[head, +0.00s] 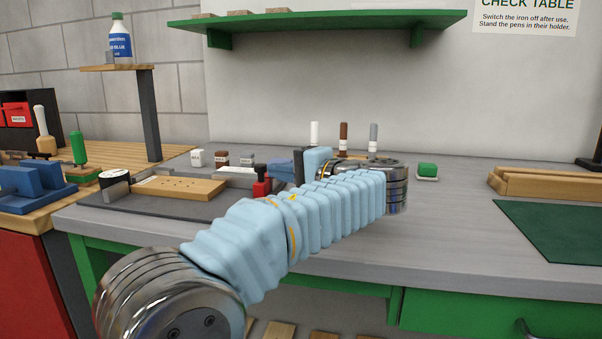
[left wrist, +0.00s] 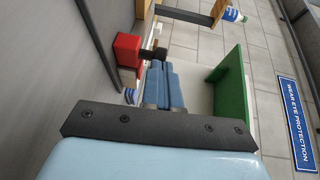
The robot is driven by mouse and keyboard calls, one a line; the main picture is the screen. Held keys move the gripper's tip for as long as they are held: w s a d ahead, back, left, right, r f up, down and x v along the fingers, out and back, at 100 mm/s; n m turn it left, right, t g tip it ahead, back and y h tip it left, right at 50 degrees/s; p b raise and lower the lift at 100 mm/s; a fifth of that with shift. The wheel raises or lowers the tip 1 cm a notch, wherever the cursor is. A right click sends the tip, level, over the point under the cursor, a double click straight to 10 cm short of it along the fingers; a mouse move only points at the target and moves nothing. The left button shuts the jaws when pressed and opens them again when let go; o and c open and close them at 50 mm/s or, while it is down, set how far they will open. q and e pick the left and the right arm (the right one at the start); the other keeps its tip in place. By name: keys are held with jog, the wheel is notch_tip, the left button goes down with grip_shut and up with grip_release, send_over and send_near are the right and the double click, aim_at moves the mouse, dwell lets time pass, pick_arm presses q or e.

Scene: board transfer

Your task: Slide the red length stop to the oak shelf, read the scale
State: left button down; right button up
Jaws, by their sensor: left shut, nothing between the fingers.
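The red length stop (head: 262,188), a red block with a black knob, stands on the bench by the right end of the grey fixture. The oak shelf (head: 180,187), a flat wooden board with small holes, lies in the fixture left of the stop, with a visible gap between them. My left gripper (head: 272,165) is shut and empty, its blue fingers close by the stop. In the left wrist view the fingertips (left wrist: 160,67) are just beside the black knob of the red stop (left wrist: 127,50); I cannot tell whether they touch. The scale is too small to read. My right gripper is out of view.
Small labelled blocks (head: 221,158) stand behind the fixture. Several pens (head: 343,138) stand at the back, behind my wrist. The front middle of the bench is clear.

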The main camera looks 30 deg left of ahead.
pick_arm(q)
jog(key=shift+w+a+f, duration=0.1)
jog(key=shift+a, duration=0.5)
jog(key=a, duration=0.2)
jog(key=s+a+b, duration=0.1)
jog(key=a, duration=0.4)
jog(key=shift+s+b, duration=0.3)
jog(key=shift+s, duration=0.05)
jog(key=shift+s+a, duration=0.1)
jog(key=shift+a, duration=0.3)
